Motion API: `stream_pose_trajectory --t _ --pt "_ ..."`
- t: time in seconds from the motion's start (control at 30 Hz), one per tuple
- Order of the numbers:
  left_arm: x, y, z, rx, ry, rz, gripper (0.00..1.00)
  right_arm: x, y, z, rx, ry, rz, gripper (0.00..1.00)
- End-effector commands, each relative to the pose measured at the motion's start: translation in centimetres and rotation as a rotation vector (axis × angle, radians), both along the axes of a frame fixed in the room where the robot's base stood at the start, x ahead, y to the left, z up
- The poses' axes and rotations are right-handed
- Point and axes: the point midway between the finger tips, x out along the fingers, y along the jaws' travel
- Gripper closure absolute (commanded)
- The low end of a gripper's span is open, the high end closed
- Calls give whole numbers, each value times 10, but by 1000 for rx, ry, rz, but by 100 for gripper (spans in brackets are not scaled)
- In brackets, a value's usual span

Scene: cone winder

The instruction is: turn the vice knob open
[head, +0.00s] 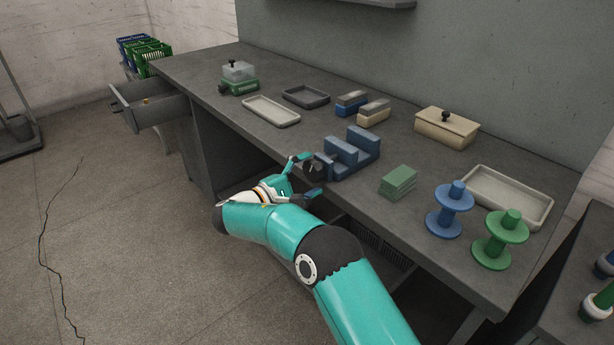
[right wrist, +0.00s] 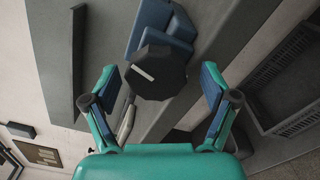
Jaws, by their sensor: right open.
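The blue vice (head: 345,155) stands at the front edge of the grey workbench. Its dark knob (head: 313,168) faces out over that edge. In the right wrist view the knob (right wrist: 157,73) is a black many-sided disc with a pale bar mark, in front of the blue vice body (right wrist: 166,22). My right gripper (head: 307,174) is open at the knob, with one finger on each side of it. In the right wrist view the fingers (right wrist: 157,88) stand apart from the knob with gaps on both sides. My left gripper is not in view.
A pale tray (head: 271,111) lies to the left. An open drawer (head: 150,110) juts out at the far left. The floor in front is clear.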

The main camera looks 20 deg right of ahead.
Motion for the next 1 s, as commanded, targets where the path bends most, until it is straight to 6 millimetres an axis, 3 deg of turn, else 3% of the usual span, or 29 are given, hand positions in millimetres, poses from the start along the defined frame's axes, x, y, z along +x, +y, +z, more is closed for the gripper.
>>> stream_pose_trajectory --t 0.27,0.7,1.0 --pt "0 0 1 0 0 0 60 -3 10 1 -1 -3 3 15" --pt "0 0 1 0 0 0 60 -31 86 -1 -1 0 5 15" --pt "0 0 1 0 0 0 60 -42 113 -1 -1 0 0 15"
